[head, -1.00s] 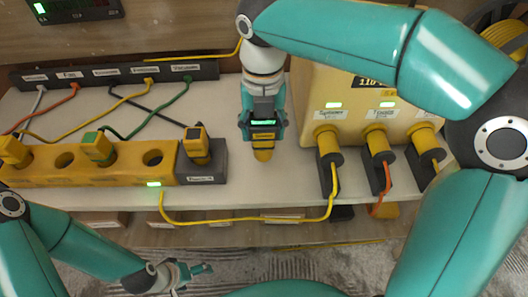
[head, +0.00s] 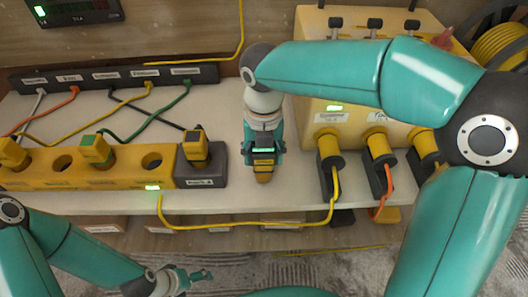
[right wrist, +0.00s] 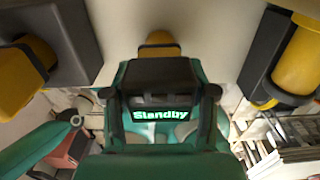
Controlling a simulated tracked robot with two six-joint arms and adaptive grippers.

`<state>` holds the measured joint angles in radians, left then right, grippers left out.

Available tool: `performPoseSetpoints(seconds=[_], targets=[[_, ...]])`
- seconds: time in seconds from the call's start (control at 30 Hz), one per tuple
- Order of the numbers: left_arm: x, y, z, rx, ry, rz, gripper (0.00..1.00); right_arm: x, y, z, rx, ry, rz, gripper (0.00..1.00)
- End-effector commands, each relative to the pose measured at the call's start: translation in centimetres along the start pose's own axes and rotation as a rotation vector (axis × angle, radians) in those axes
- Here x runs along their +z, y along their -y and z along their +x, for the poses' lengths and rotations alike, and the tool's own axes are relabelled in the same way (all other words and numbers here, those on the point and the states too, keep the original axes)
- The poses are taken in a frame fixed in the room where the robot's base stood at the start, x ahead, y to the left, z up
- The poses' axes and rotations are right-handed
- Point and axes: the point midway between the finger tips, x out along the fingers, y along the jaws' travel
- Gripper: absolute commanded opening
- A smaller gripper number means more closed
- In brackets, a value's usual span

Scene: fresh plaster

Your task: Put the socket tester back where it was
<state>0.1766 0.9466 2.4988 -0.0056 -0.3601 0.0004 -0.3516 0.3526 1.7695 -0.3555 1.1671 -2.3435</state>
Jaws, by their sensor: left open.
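The socket tester (head: 264,177) seems to be the dark device with a lit green display and a yellow end. My right gripper (head: 264,152) is shut around it and holds it over the pale bench, right of the dark socket block. In the right wrist view the display (right wrist: 160,114) reads "Standby" and the yellow end (right wrist: 158,46) shows beyond it. The fingers hide much of its body, and I cannot tell whether it touches the bench. My left gripper (head: 192,277) is open and empty, low in front of the bench.
A yellow socket strip (head: 123,167) holds plugs and has free holes. The dark block (head: 205,176) at its right end holds a yellow plug (head: 195,145). A yellow box (head: 350,118) with several plugged cables stands right. A yellow cable (head: 245,221) runs along the front.

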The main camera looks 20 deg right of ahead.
Motion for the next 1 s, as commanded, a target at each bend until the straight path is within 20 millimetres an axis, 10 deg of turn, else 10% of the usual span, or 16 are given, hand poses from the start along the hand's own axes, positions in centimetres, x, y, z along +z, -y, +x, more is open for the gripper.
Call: performPoseSetpoints(seconds=[0.17, 0.57, 1.0], targets=[[0.0, 0.0, 0.0, 0.000, 0.000, 0.000, 0.86, 0.0, 0.0, 0.1, -0.001, -0.001, 0.000, 0.82], [0.0, -0.1, -0.1, 0.000, 0.000, 0.000, 0.86, 0.0, 0.0, -0.5, 0.000, 0.000, 0.000, 0.82], [0.0, -0.4, -1.2, 0.000, 0.000, 0.000, 0.86, 0.1, -0.1, -8.1, 0.002, 0.003, -0.001, 0.82]])
